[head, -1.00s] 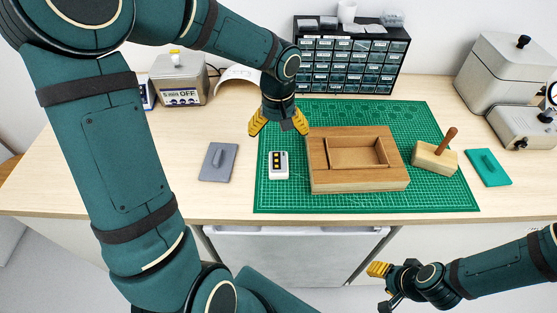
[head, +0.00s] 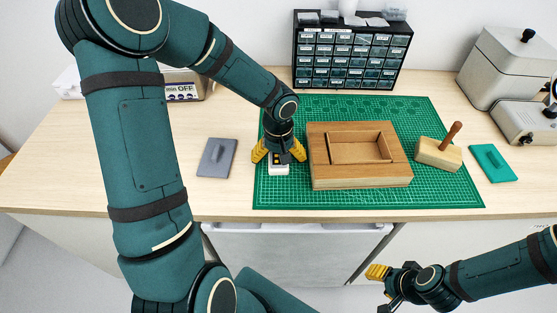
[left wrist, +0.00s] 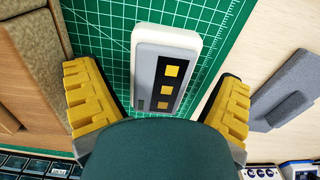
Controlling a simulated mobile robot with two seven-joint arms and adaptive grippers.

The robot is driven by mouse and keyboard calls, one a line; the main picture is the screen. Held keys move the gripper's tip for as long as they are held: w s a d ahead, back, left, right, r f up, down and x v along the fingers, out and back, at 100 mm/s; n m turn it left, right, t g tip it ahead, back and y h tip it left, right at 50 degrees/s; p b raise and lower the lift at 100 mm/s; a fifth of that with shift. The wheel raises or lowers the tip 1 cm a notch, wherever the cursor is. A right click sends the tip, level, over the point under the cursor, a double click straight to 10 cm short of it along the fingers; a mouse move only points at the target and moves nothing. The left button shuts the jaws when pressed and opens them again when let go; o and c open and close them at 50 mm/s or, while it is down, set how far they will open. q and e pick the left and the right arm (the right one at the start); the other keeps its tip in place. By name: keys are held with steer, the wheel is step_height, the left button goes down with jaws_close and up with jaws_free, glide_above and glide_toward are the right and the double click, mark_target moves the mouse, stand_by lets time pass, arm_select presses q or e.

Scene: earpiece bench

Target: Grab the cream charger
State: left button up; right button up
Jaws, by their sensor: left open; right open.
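The cream charger (head: 279,169) is a small cream block with a grey top and a dark strip of yellow squares. It lies on the green cutting mat, left of the wooden box. My left gripper (head: 279,156) is open above it, with yellow fingers on either side and hiding part of it. In the left wrist view the charger (left wrist: 165,66) lies between the two open yellow fingers (left wrist: 155,105), apart from both. My right gripper (head: 379,283) is open and empty in front of the bench, at the lower right.
The wooden box (head: 325,180) with a recess stands right of the charger. A grey plate with a handle (head: 216,157) lies left of the mat (head: 300,202). A wooden block with a peg (head: 438,154) and a teal plate (head: 493,163) are farther right. A drawer cabinet (head: 350,55) stands behind.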

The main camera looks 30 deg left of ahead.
arm_select(q)
steer(key=c, duration=1.3)
steer(key=shift+r, duration=0.1)
steer(key=shift+c, duration=0.2)
